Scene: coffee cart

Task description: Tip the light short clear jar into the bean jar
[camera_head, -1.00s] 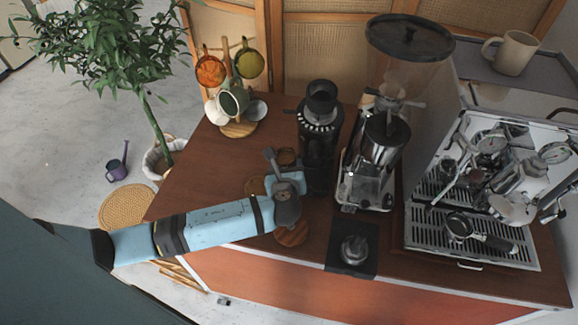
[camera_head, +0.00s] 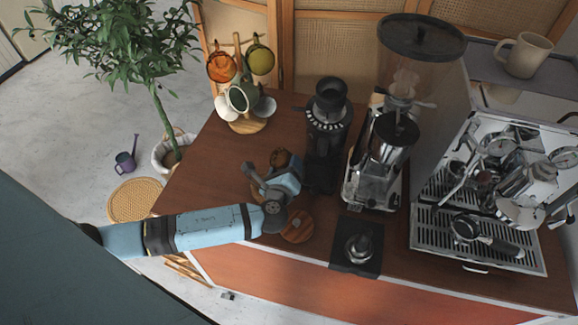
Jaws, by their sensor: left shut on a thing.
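My left gripper (camera_head: 258,173) is over the left part of the wooden counter (camera_head: 215,165). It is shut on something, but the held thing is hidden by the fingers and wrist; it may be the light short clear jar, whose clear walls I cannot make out. A small jar with brown contents (camera_head: 280,157), which looks like the bean jar, stands just behind the gripper, left of the black grinder. I cannot tell whether the gripper touches it. A round wooden disc (camera_head: 297,226) lies near the front edge, right of my wrist. My right gripper is not in view.
The black grinder (camera_head: 326,135) stands close on the right, with a tall hopper grinder (camera_head: 384,150) beyond it. A mug tree (camera_head: 247,124) stands at the back left. A tamper on a black mat (camera_head: 357,246) and an espresso machine (camera_head: 480,240) are farther right.

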